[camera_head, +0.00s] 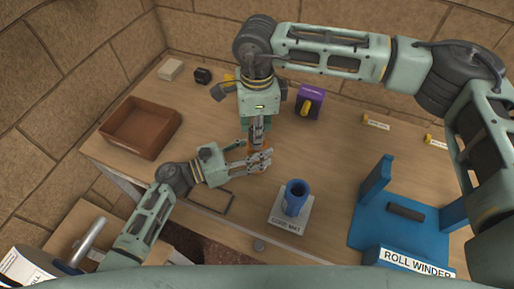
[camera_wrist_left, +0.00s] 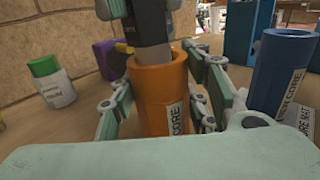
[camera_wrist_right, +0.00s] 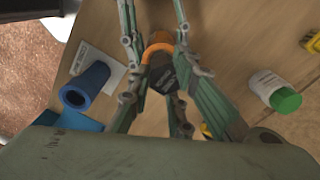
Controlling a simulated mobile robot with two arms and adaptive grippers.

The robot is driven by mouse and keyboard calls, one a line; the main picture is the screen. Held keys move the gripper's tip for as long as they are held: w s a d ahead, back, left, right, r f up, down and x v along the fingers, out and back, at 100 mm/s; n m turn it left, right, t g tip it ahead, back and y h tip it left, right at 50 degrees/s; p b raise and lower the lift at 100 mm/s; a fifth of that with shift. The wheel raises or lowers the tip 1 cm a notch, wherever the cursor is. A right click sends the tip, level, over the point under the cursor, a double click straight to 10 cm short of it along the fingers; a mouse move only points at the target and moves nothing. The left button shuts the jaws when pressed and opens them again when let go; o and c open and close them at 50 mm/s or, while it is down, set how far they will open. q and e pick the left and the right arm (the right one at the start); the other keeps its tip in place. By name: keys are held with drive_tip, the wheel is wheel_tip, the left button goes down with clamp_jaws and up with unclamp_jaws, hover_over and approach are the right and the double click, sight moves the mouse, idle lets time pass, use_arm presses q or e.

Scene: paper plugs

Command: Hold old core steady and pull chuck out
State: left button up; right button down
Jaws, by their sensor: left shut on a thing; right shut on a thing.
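The old core is an orange tube (camera_wrist_left: 160,95) with a white label, standing upright on the table. In the left wrist view, my left gripper (camera_wrist_left: 165,82) has its fingers on both sides of it, shut on it low down. The chuck (camera_wrist_left: 149,28) is dark with a paler grey lower part that goes into the core's open top. My right gripper (camera_wrist_right: 160,75) comes from above and is shut on the chuck; the orange rim (camera_wrist_right: 158,40) shows beyond it. In the head view, my left gripper (camera_head: 258,161) and right gripper (camera_head: 257,138) meet there and mostly hide core and chuck.
A blue core (camera_head: 296,197) stands on a white mat (camera_head: 290,222) just right of my left gripper. The blue roll winder (camera_head: 362,232) is farther right. A brown tray (camera_head: 140,127) is at the left, a purple box (camera_head: 312,95) behind. A green-capped bottle (camera_wrist_right: 275,92) is nearby.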

use_arm(q)
drive_tip(key=shift+s+d+f, duration=0.1)
drive_tip(key=shift+s+f, duration=0.1)
drive_tip(key=shift+s, duration=0.05)
use_arm(e)
drive_tip(key=shift+w+r, duration=0.3)
drive_tip(key=shift+r, duration=0.05)
drive_tip(key=shift+r, duration=0.7)
use_arm(q)
drive_tip(key=shift+w+r, duration=0.1)
use_arm(e)
drive_tip(key=shift+s+r, duration=0.2)
drive_tip(key=shift+r, duration=0.1)
drive_tip(key=shift+r, duration=0.35)
use_arm(q)
drive_tip(key=shift+w, duration=0.1)
use_arm(e)
drive_tip(key=shift+r, duration=0.2)
drive_tip(key=shift+r, duration=1.4)
